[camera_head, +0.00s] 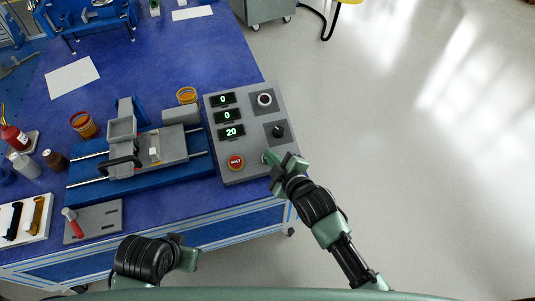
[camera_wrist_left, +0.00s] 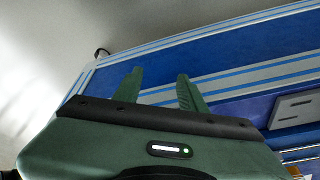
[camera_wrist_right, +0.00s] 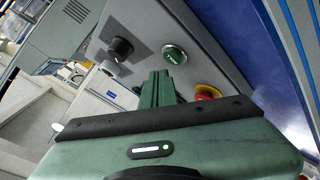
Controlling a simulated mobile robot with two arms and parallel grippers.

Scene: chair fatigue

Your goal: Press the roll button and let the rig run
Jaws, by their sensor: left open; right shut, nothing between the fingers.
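The grey control box (camera_head: 246,178) sits at the table's right edge, with displays reading 0, 0 and 20. The green button (camera_wrist_right: 174,54) shows in the right wrist view, just beyond my right fingertips; its label is too small to read surely. My right gripper (camera_head: 272,160) is shut and empty over the box's lower right corner, largely covering that button in the head view. I cannot tell whether the fingertips touch it. The rig (camera_head: 150,150), a grey carriage on rods over a blue base, stands left of the box. My left gripper (camera_wrist_left: 157,88) is open and empty before the table front.
A red button (camera_head: 235,162), also in the right wrist view (camera_wrist_right: 207,92), is left of the green one. A black knob (camera_head: 278,130) and a pale round control (camera_head: 264,99) are above. Bottles, jars and a tray stand left. The floor right is open.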

